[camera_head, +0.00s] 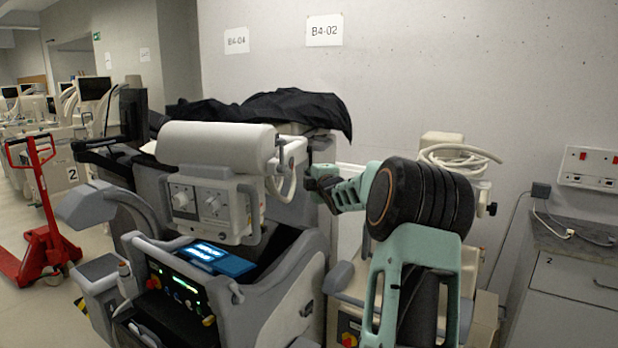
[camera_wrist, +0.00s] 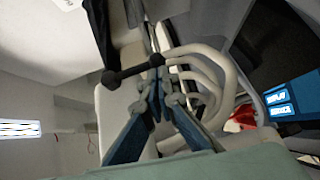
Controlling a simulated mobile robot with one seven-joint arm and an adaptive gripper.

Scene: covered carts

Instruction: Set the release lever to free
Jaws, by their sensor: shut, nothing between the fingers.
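A dark bar with a round black knob at each end, which looks like the release lever (camera_wrist: 133,70), lies across the wrist view over a pale housing. My gripper (camera_wrist: 155,88) is shut and empty, with its tips just below the bar's right-hand knob. I cannot tell whether they touch it. In the head view my gripper (camera_head: 314,178) is beside the pale machine head (camera_head: 212,203), to the right of its white curved handle (camera_head: 290,170). The lever is too small to make out surely in the head view. Its free and locked marks are not readable.
A large white cylinder (camera_head: 215,143) tops the machine head. A lit blue screen (camera_head: 215,259) is below it. Black cloth (camera_head: 270,110) covers equipment behind. Coiled white cable (camera_head: 458,158) hangs at right, near my arm. A red pallet jack (camera_head: 42,225) stands at left on open floor.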

